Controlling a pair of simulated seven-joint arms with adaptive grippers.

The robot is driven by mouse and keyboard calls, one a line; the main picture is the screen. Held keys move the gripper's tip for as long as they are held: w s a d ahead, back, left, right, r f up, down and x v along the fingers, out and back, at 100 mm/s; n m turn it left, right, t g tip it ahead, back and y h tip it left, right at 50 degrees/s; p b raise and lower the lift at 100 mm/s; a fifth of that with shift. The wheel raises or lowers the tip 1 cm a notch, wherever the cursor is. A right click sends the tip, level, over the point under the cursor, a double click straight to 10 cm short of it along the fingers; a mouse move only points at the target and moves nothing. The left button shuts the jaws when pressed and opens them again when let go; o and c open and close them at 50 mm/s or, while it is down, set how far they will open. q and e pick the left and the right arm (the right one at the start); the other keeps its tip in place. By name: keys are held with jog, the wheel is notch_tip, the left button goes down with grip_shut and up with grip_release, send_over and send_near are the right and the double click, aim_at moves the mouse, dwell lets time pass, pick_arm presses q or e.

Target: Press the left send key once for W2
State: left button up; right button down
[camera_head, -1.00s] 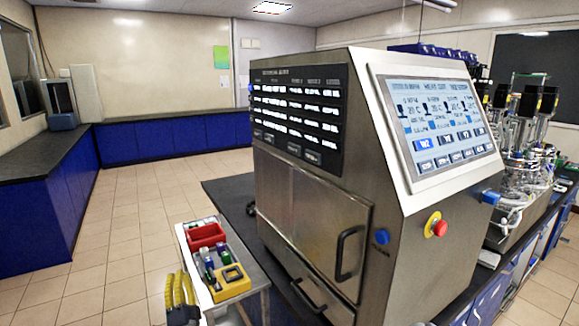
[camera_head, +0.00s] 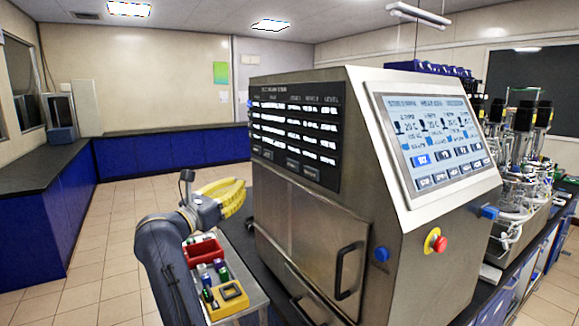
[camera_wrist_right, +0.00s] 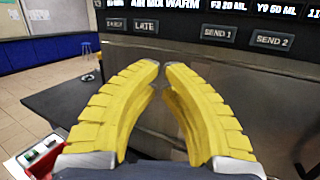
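The steel cabinet's side has a black panel (camera_head: 297,128) with rows of white text and a row of small keys along its bottom. In the right wrist view, keys marked SEND 1 (camera_wrist_right: 217,33) and SEND 2 (camera_wrist_right: 271,40) show at upper right. EARLY (camera_wrist_right: 116,24) and LATE (camera_wrist_right: 146,27) keys sit to their left. My right gripper (camera_head: 240,195) has yellow ribbed fingers and is left of the cabinet, below the panel. In the wrist view its fingertips (camera_wrist_right: 161,66) nearly meet with nothing between them, apart from the keys. A highlighted blue W2 tile (camera_head: 421,160) shows on the sloped touchscreen. My left gripper is not in view.
A red emergency knob (camera_head: 439,243) and a blue button (camera_head: 381,254) are on the cabinet's front. A cart below my right arm holds a red bin (camera_head: 204,251) and a yellow holder (camera_head: 230,295). Glass reactors (camera_head: 524,170) stand at right. Door handles stick out from the cabinet.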

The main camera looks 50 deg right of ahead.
aim_at(286, 164)
jog(key=shift+s+r+m+t+y, duration=0.55)
jog(key=shift+r+m+y, duration=0.1)
jog(key=shift+r+m, duration=0.1)
jog(key=shift+s+r+m+t+y, duration=0.5)
jog(key=shift+r+m+t+y, duration=0.1)
jog(key=shift+r+m, duration=0.15)
jog(key=shift+s+r+m+t+y, duration=0.55)
jog(key=shift+r+m+y, duration=0.15)
jog(key=shift+r, duration=0.1)
jog(key=shift+d, duration=0.2)
jog(key=shift+s+d, duration=0.55)
jog(key=shift+d, duration=0.75)
jog(key=shift+s+d, duration=0.5)
jog(key=shift+d, duration=0.85)
jog(key=shift+s+d, duration=0.55)
jog(key=shift+d, duration=0.75)
jog(key=shift+d, duration=0.2)
jog(key=shift+s+d, duration=0.15)
jog(key=shift+d, duration=0.05)
jog(key=shift+s+d, duration=0.15)
jog(key=shift+d, duration=0.25)
jog(key=shift+w+a, duration=0.35)
jog(key=shift+a, duration=0.45)
